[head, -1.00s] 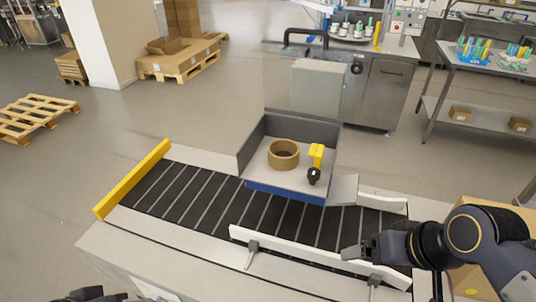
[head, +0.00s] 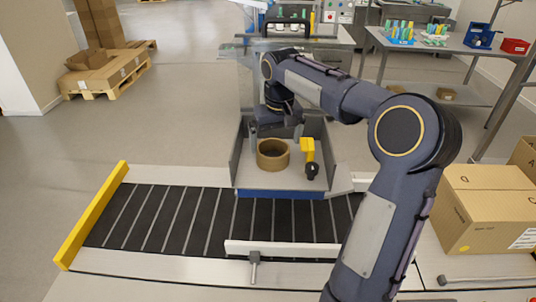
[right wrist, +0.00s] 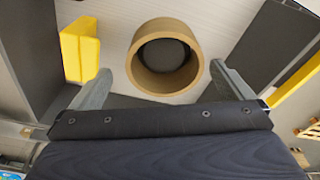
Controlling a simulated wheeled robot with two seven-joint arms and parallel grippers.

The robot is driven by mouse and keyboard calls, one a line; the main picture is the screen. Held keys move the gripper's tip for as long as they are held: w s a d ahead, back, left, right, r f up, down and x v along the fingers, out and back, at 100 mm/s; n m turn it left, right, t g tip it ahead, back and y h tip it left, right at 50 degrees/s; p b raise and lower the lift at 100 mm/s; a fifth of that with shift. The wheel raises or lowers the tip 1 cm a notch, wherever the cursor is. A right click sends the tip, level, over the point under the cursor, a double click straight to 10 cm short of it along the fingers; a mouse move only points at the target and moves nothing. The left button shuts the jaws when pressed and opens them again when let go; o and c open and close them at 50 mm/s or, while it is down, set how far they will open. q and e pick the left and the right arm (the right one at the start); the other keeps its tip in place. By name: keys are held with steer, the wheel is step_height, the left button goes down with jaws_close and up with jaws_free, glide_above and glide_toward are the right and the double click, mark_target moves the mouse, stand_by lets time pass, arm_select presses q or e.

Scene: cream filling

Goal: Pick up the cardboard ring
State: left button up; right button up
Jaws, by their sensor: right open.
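The brown cardboard ring (head: 272,164) stands with its opening upward on the grey floor of an open-front tray (head: 318,134). My right gripper (head: 276,130) is above and slightly behind the ring. It is open and empty. In the right wrist view the ring (right wrist: 165,87) appears ahead of and between the two spread fingertips, with no clear contact. My right arm reaches across the picture and hides part of the tray's back. My left gripper is not in view.
The tray has raised dark walls and sits behind the conveyor (head: 175,220). A white guide rail (head: 290,249) runs in front. A cardboard box (head: 485,215) stands at right.

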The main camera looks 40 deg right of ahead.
mark_target(273, 156)
steer(key=f, duration=0.2)
steer(key=w+f, duration=0.1)
steer(key=shift+a+f+p, duration=0.15)
steer(key=shift+f+p, duration=0.2)
steer(key=shift+f, duration=0.4)
steer(key=c, duration=0.9)
steer(key=shift+o, duration=0.2)
steer(key=shift+r, duration=0.1)
